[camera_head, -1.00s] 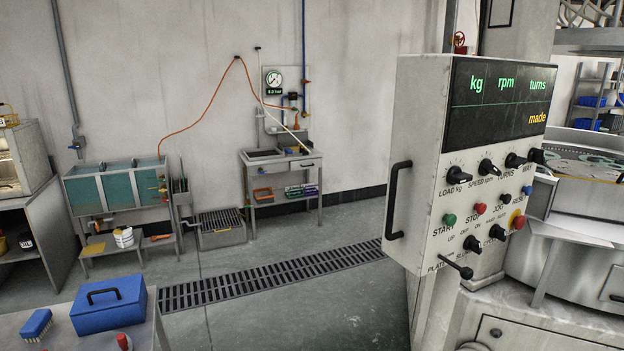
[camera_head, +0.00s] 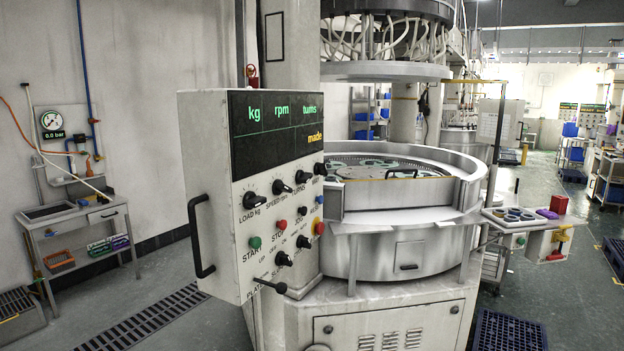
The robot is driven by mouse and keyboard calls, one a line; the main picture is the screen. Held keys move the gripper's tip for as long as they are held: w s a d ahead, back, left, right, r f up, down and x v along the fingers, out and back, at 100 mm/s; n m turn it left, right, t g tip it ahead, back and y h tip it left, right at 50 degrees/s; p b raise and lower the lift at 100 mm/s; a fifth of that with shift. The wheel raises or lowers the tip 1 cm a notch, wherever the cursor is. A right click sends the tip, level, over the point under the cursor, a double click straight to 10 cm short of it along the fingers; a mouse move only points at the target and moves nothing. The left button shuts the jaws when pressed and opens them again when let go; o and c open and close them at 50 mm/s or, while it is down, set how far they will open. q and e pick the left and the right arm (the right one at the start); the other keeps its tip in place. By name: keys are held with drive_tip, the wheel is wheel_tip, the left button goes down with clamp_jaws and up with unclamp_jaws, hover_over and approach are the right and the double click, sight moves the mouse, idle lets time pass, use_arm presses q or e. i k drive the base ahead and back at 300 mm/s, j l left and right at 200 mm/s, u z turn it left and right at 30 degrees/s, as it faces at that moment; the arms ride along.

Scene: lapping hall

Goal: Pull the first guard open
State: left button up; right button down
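A round lapping machine (camera_head: 398,240) stands in the middle of the view. A curved metal wall, which looks like its guard (camera_head: 468,178), stands around the plate at the right and back. A flatter panel (camera_head: 398,192) closes the front. A thin dark handle (camera_head: 402,173) shows at the panel's top edge. The green-patterned plate (camera_head: 370,165) shows inside, under the raised upper head (camera_head: 385,70). I cannot tell for sure which part is the first guard. Neither of my grippers is in view.
A control box (camera_head: 252,190) with knobs and a black side handle (camera_head: 201,236) juts out at the front left. A side tray (camera_head: 520,215) stands at the right, with a dark blue pallet (camera_head: 508,332) on the floor. Open floor (camera_head: 575,275) lies farther right.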

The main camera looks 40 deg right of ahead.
sight(386, 194)
drive_tip(key=z, duration=1.6)
drive_tip(key=i+l, duration=0.15)
drive_tip(key=i, duration=0.25)
drive_tip(key=i+l+z, duration=0.1)
drive_tip(key=i, duration=0.3)
drive_tip(key=l, duration=0.1)
